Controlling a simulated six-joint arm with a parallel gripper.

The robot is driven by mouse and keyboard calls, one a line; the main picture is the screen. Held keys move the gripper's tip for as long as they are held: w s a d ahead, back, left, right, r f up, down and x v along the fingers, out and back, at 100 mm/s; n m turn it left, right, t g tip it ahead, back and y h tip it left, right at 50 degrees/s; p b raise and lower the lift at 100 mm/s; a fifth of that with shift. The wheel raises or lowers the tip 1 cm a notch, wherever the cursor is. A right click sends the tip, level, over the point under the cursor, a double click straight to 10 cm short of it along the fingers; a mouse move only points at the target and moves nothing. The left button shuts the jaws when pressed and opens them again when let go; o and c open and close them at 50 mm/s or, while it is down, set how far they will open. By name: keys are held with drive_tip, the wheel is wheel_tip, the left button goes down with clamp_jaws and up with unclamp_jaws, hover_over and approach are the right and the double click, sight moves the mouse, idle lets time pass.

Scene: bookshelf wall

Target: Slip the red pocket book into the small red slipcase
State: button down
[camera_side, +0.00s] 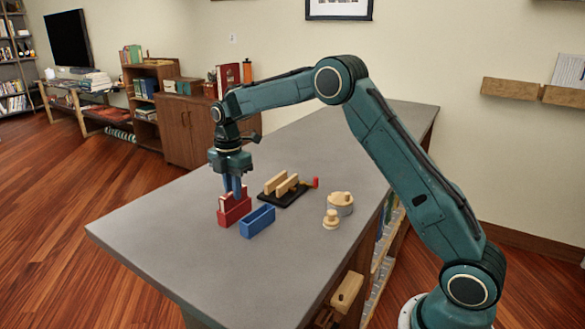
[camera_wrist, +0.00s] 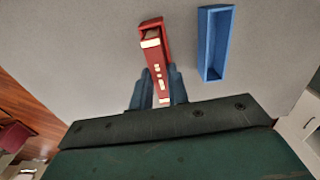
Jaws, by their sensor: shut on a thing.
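My gripper (camera_side: 232,190) is shut on the red pocket book (camera_wrist: 159,78), with one blue finger on each side of it. The book's spine with cream labels faces the wrist camera. The small red slipcase (camera_side: 235,215) stands on the grey table below my gripper. In the wrist view, the slipcase's rim (camera_wrist: 141,32) shows around the far end of the book, with a dark gap inside. The book is upright and appears to be at or partly inside the slipcase mouth. The fingers hide part of it, and I cannot tell how deep it sits.
An open blue slipcase (camera_side: 257,221) stands close beside the red one, to its right; it also shows in the wrist view (camera_wrist: 205,50). Behind is a black stand (camera_side: 290,199) with wooden blocks. Round wooden pieces (camera_side: 340,204) lie further right. The table's left front is clear.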

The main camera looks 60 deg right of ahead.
drive_tip(key=shift+f, duration=0.9)
drive_tip(key=c, duration=0.9)
unclamp_jaws()
drive_tip(key=shift+r, duration=0.2)
drive_tip(key=shift+r, duration=3.3)
drive_tip(key=shift+r, duration=0.1)
